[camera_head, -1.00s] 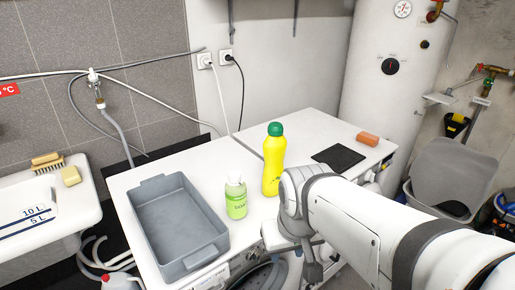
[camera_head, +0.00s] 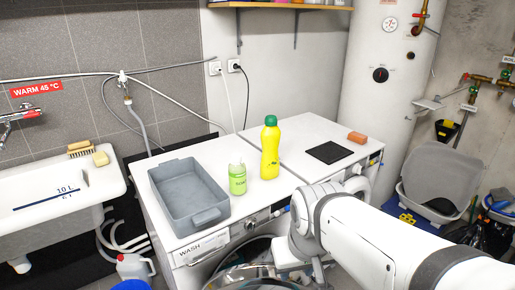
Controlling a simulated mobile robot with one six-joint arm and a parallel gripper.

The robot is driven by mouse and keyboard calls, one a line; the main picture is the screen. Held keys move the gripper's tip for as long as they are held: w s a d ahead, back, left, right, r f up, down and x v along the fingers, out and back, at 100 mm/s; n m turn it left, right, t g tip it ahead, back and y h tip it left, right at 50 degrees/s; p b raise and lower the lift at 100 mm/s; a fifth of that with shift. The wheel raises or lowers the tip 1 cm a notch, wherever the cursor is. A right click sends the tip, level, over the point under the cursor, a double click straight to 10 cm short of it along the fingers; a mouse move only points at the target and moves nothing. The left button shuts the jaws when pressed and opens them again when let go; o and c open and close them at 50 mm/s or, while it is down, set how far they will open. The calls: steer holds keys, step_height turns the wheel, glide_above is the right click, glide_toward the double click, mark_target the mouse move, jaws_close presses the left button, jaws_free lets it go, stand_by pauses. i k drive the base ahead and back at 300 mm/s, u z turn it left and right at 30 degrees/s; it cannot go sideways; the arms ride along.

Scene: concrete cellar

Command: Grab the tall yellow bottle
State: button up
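The tall yellow bottle (camera_head: 270,152) with a green cap stands upright on the white machine tops, near the seam between the two. A shorter green bottle with a white cap (camera_head: 237,179) stands just to its left and nearer to me. My arm reaches in from the lower right, and its wrist is in front of the machines, below and to the right of the yellow bottle. My gripper's fingers are not clearly seen; only a grey part (camera_head: 318,270) hangs below the wrist. Nothing touches the yellow bottle.
A grey tub (camera_head: 160,185) sits on the left machine. A sink (camera_head: 30,222) is at left, a white boiler (camera_head: 375,100) behind. The washer's round door (camera_head: 245,272) appears open below.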

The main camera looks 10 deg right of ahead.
mark_target(270, 134)
steer(key=u, duration=0.15)
steer(key=i, duration=0.9)
steer(key=z, duration=0.05)
